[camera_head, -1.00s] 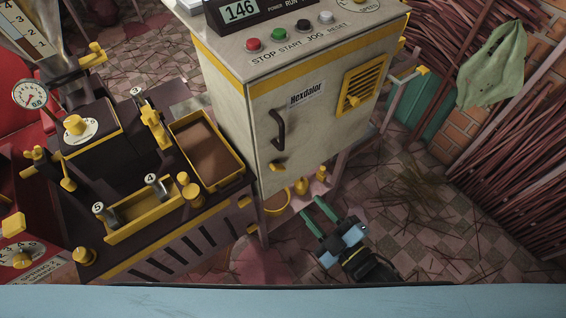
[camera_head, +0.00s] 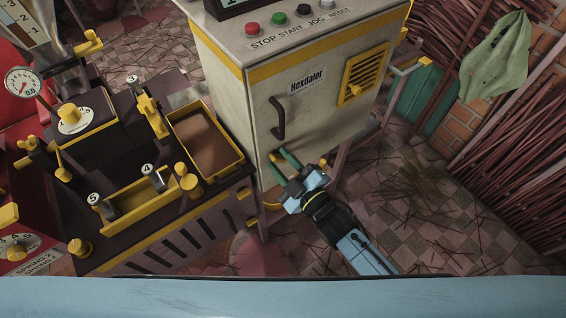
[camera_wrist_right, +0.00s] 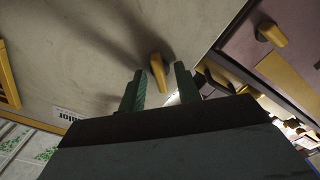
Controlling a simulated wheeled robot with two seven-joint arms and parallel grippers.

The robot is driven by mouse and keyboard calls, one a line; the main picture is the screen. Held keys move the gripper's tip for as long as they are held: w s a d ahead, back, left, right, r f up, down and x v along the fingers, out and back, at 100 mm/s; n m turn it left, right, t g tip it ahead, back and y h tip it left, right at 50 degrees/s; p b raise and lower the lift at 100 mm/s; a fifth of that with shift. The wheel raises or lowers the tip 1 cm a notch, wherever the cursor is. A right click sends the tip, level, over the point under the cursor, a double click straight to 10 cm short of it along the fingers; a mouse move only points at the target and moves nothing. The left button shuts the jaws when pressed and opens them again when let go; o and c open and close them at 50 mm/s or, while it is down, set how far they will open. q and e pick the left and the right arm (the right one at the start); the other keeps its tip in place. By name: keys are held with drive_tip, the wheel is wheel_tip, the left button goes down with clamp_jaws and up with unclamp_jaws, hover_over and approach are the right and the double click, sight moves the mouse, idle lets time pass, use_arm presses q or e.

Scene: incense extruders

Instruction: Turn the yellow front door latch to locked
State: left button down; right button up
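The yellow latch (camera_head: 274,157) sits low on the front door of the grey cabinet (camera_head: 330,112), below the dark handle (camera_head: 279,118). In the head view it is partly hidden by my right gripper (camera_head: 279,162). In the right wrist view the latch (camera_wrist_right: 158,66) shows on the door just beyond and between the fingertips of my right gripper (camera_wrist_right: 160,78). Its green fingers are apart, with nothing visible held between them. Whether they touch the latch I cannot tell. My left gripper is not in view.
A dark machine with a yellow-rimmed tray (camera_head: 240,160) stands close left of the cabinet. A yellow vent (camera_head: 362,80) is on the cabinet door. Bundles of sticks (camera_head: 520,150) line the right wall. Floor at the lower right is fairly clear.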

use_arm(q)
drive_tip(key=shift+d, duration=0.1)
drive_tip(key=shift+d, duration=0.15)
use_arm(e)
clamp_jaws()
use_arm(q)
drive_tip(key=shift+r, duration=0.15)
use_arm(e)
drive_tip(key=shift+m, duration=0.3)
drive_tip(key=shift+r+m+p, duration=0.1)
drive_tip(key=shift+m+p, duration=0.55)
drive_tip(key=shift+m, duration=0.15)
drive_tip(key=m+p, duration=0.1)
drive_tip(key=m, duration=0.1)
drive_tip(key=shift+m, duration=0.4)
drive_tip(key=m+p, duration=0.1)
drive_tip(key=m, duration=0.3)
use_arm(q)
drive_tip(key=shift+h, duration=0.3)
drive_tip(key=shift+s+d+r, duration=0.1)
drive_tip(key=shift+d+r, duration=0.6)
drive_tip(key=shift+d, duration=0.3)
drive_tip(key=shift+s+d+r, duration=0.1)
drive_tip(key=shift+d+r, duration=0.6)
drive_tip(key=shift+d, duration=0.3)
use_arm(e)
drive_tip(key=shift+m, duration=1.6)
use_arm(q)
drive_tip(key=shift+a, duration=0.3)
